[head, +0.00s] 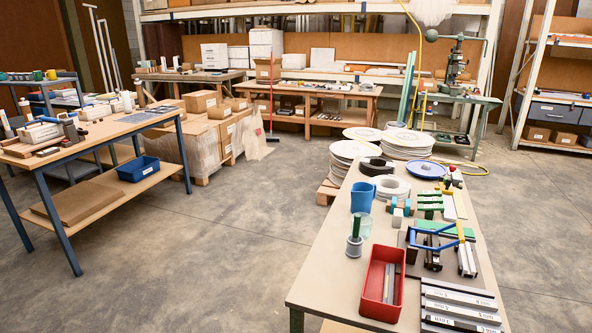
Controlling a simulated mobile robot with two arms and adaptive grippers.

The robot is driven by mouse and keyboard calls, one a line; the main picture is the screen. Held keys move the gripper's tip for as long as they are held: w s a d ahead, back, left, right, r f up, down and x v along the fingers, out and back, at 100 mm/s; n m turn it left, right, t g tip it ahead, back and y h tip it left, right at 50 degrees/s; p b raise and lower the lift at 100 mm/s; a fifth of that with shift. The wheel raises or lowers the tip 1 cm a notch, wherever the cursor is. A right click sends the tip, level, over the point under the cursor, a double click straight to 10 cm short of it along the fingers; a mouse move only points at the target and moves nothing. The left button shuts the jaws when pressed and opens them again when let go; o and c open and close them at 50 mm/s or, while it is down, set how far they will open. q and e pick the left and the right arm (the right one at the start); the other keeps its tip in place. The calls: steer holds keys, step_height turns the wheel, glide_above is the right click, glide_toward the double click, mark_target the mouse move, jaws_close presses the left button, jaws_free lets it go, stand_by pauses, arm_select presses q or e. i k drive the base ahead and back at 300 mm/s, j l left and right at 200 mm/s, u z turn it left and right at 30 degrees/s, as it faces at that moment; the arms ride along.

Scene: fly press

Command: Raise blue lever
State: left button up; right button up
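A blue bar-like piece (432,246), which looks like a lever, lies over a dark tool on the right-hand workbench (335,262). It forms a narrow angled shape, with one end near the red bin and the other near a yellow-handled tool; its hinge is too small to make out. A green fly press (455,68) with round ball weights on its arm stands on a green bench at the back right. No blue lever can be made out on the press. Neither of my grippers is in view.
The right workbench also holds a red bin (373,306), a blue jug (362,197) and several tools. Stacked white discs (355,150) stand behind it. A left workbench (85,140) carries a blue tray (138,169) below. The concrete floor between the benches is clear.

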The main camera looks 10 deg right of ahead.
mark_target(435, 249)
steer(key=z, duration=1.35)
steer(key=i+j+z, duration=0.1)
steer(key=i+z, duration=0.3)
steer(key=i+j+z, duration=0.2)
steer(key=i+z, duration=0.25)
steer(key=k, duration=0.1)
